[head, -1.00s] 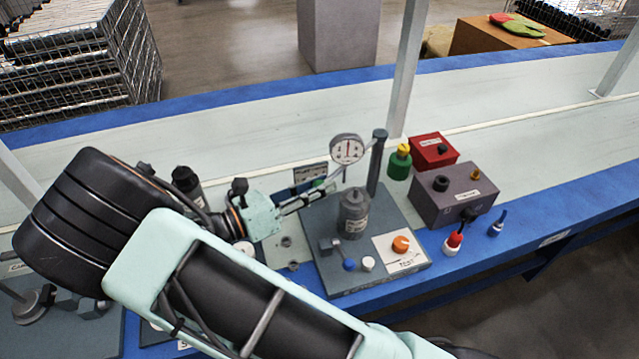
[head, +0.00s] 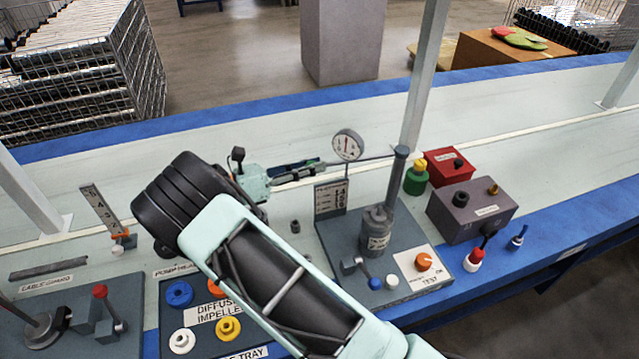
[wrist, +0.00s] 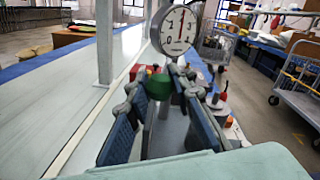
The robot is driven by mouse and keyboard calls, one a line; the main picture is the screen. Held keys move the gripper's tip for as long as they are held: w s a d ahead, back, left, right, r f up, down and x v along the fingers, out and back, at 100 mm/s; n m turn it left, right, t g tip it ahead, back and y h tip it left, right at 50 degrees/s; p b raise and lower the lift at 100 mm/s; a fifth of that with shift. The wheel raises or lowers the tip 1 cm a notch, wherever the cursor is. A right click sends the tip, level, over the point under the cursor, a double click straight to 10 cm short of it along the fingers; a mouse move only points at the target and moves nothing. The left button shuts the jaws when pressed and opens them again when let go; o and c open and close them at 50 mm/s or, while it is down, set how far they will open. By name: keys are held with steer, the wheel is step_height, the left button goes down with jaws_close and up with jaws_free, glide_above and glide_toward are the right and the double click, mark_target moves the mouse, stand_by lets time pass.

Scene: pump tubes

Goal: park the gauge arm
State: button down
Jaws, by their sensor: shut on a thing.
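The gauge arm (head: 376,157) is a thin grey bar reaching left from the upright post (head: 396,185) on the test plate. Its round white dial (head: 347,146) stands upright on the bar; it also shows at the top of the wrist view (wrist: 179,30). My gripper (head: 318,164) is shut on the gauge arm near its outer end, just left of the dial. In the wrist view my fingers (wrist: 165,125) lie on both sides of a grey piece. The exact contact is hard to see. The grey pump body (head: 377,230) stands on the plate, in front of the bar.
A scale card (head: 331,198) stands below the dial. A tray of coloured rings (head: 250,350) is at the front left. The belt behind is clear.

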steer(key=w+m+g+b, duration=0.1)
steer(key=w+b, duration=0.6)
steer(key=w, duration=0.3)
steer(key=shift+a+g+h, duration=0.2)
steer(key=shift+g+h, duration=0.2)
steer(key=shift+w+b, duration=0.15)
steer(key=shift+b, duration=0.2)
steer(key=shift+w+r+m, duration=0.15)
steer(key=shift+r+m, duration=0.15)
steer(key=c, duration=2.1)
jaws_free()
steer(key=o, duration=0.4)
steer(key=shift+d+f+g, duration=0.2)
steer(key=shift+g, duration=0.1)
steer(key=shift+a, duration=0.1)
